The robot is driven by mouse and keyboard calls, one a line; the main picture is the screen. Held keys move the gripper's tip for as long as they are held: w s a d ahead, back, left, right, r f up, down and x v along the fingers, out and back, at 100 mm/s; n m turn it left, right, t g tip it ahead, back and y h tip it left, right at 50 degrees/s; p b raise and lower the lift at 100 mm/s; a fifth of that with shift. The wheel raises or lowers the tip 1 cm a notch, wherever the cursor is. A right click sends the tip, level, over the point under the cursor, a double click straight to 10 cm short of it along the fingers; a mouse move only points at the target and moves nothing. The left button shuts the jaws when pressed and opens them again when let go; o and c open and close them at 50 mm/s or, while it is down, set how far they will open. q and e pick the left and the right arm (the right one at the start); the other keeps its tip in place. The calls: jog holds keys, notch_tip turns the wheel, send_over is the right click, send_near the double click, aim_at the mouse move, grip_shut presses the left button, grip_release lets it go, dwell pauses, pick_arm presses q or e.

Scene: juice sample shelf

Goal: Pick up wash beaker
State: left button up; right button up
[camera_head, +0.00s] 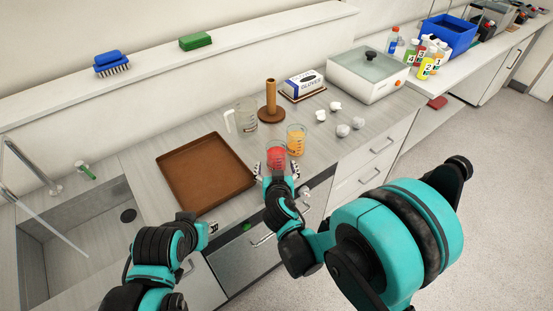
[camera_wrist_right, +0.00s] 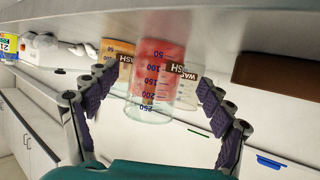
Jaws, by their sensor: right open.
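A clear beaker with red contents (camera_head: 277,158) stands on the counter near its front edge. It also shows upside down in the right wrist view (camera_wrist_right: 155,85), with blue volume marks. WASH lettering shows on both sides of it there; I cannot tell surely which beaker carries each word. An orange-filled beaker (camera_head: 296,138) stands just behind it to the right. My right gripper (camera_head: 277,172) is open, its fingers spread to either side of the red beaker, with no clear contact. My left gripper (camera_head: 213,228) is low by the counter's front edge, mostly hidden by its arm.
A brown tray (camera_head: 205,172) lies left of the beakers, beside the sink (camera_head: 75,245). Behind stand a clear jug (camera_head: 244,117), a brown peg stand (camera_head: 271,105), a glove box (camera_head: 302,83) and a white lidded appliance (camera_head: 368,75). Several crumpled white pieces (camera_head: 343,130) lie to the right.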

jog(key=b+x, duration=0.1)
jog(key=x, duration=0.3)
jog(key=shift+w+d+f, duration=0.15)
jog(key=shift+w+f, duration=0.05)
jog(key=shift+f, duration=0.05)
jog(key=shift+r, duration=0.15)
jog(key=c, duration=1.4)
jog(key=shift+r, duration=0.1)
